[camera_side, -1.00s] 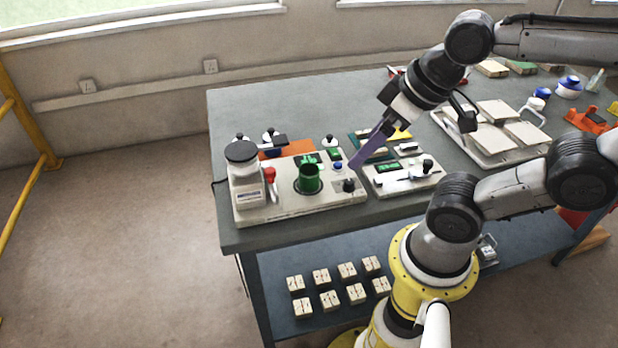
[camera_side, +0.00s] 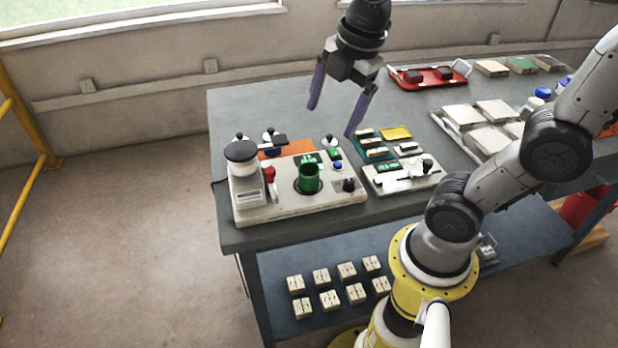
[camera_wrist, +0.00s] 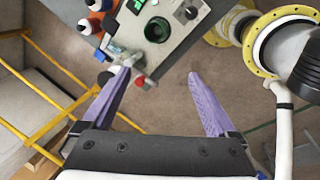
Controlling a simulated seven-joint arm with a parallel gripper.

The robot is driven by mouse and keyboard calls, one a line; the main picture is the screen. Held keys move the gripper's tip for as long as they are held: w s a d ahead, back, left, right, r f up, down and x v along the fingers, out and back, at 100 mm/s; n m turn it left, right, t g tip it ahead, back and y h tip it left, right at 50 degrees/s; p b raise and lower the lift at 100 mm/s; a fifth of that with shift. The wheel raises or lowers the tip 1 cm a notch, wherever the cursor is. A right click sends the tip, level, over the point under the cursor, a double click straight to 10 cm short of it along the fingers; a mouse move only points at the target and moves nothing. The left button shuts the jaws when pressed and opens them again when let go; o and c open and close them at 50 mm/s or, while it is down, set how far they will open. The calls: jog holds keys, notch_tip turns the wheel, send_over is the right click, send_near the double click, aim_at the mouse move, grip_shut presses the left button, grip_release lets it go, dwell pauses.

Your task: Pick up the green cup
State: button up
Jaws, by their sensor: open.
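The green cup (camera_side: 309,179) stands upright in a round dark recess on a light grey device on the workbench. It also shows from above in the wrist view (camera_wrist: 157,30), near the top centre. My gripper (camera_side: 331,120) is open, with two purple fingers spread wide and nothing between them. In the side view it hangs above the back of the bench, higher than the cup and apart from it. In the wrist view the gripper (camera_wrist: 165,78) has its fingertips below the cup in the picture.
The device (camera_side: 262,208) carries a tall jar (camera_side: 243,166) with a dark lid and a red-handled item (camera_side: 269,176) left of the cup. A black knob (camera_side: 348,185) stands to the right. A smaller instrument (camera_side: 400,178) and a tray of tiles (camera_side: 460,140) lie farther right.

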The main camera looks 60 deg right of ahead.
jog(key=w+d+f+n+g, duration=0.2)
jog(key=w+f+n, duration=0.1)
jog(key=w, duration=0.2)
jog(key=g, duration=0.1)
send_over(309, 173)
jog(key=a, duration=0.1)
jog(key=shift+m, duration=0.3)
jog(key=f, duration=0.7)
jog(key=s+f, duration=0.1)
jog(key=f, duration=0.2)
jog(key=shift+a+f, duration=0.2)
jog(key=shift+f, duration=0.05)
jog(key=shift+a+f, duration=0.2)
jog(key=shift+f, duration=2.95)
grip_shut()
